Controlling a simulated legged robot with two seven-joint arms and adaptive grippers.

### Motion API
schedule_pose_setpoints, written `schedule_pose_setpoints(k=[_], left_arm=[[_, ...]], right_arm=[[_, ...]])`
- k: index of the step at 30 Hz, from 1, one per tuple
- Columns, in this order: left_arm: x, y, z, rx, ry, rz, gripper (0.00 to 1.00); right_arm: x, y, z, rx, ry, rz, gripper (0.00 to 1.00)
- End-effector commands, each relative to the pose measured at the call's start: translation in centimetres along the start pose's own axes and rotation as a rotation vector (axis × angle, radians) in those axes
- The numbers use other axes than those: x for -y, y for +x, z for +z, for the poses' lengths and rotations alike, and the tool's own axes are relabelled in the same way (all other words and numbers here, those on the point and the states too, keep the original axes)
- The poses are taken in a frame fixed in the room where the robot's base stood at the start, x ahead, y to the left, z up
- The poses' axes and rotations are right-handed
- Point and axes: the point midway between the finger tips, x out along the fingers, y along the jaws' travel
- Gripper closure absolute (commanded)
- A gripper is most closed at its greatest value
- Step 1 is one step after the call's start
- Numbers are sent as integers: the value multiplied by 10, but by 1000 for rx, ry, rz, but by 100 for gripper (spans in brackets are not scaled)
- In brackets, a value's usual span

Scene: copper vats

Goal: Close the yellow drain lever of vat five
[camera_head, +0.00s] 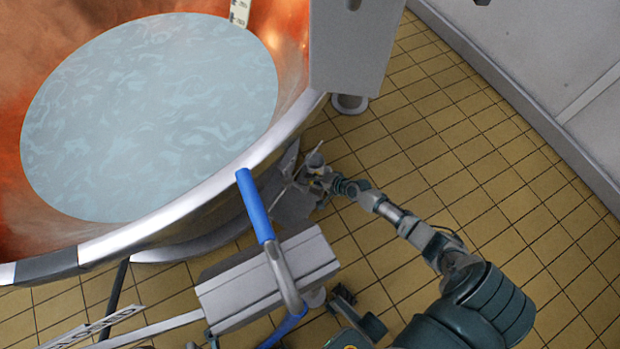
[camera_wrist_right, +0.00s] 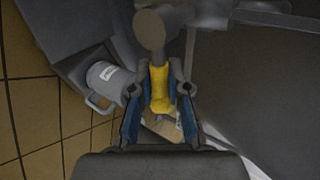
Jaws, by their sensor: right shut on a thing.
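The yellow drain lever (camera_wrist_right: 159,88) stands between the two fingers of my right gripper (camera_wrist_right: 160,100) in the right wrist view. The gripper is shut on it. A rounded grey end (camera_wrist_right: 149,30) shows just above the yellow part. In the head view my right gripper (camera_head: 318,182) is low beside the outer wall of the copper vat (camera_head: 292,75), below its steel rim. The lever is too small to make out there. The vat holds pale liquid (camera_head: 150,115). No vat number is readable.
A blue and steel tubular handle (camera_head: 256,208) and a grey box (camera_head: 312,255) stand in front of the vat. A grey cabinet (camera_head: 350,45) is behind my gripper. A grey jug (camera_wrist_right: 108,79) sits close left of the fingers. Tiled floor (camera_head: 450,130) is open at right.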

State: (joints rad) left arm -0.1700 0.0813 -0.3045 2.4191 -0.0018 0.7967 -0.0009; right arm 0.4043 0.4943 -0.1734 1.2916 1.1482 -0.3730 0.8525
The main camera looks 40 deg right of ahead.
Motion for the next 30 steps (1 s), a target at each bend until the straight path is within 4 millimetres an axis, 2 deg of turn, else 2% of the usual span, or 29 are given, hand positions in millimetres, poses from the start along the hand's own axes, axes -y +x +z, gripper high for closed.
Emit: schedule_pose_setpoints(k=[1, 9, 10, 12, 23, 26, 30], left_arm=[[1, 0, 1, 1, 2, 0, 58], [1, 0, 1, 0, 2, -1, 58], [1, 0, 1, 0, 2, -1, 58], [1, -1, 1, 0, 2, -1, 58], [2, -1, -1, 0, 2, 2, 58], [3, -1, -2, -1, 2, 1, 58], [2, -1, -2, -1, 2, 1, 58]], right_arm=[[5, -2, -14, -25, -2, -11, 100], [4, -2, -14, -26, -2, -8, 100], [4, -2, -14, -26, -2, -8, 76], [4, -2, -15, -27, -3, -8, 59], [3, -6, -7, -17, -4, -4, 58], [2, -18, -7, -17, -5, -3, 58], [0, -47, -8, -17, -6, -2, 58]])
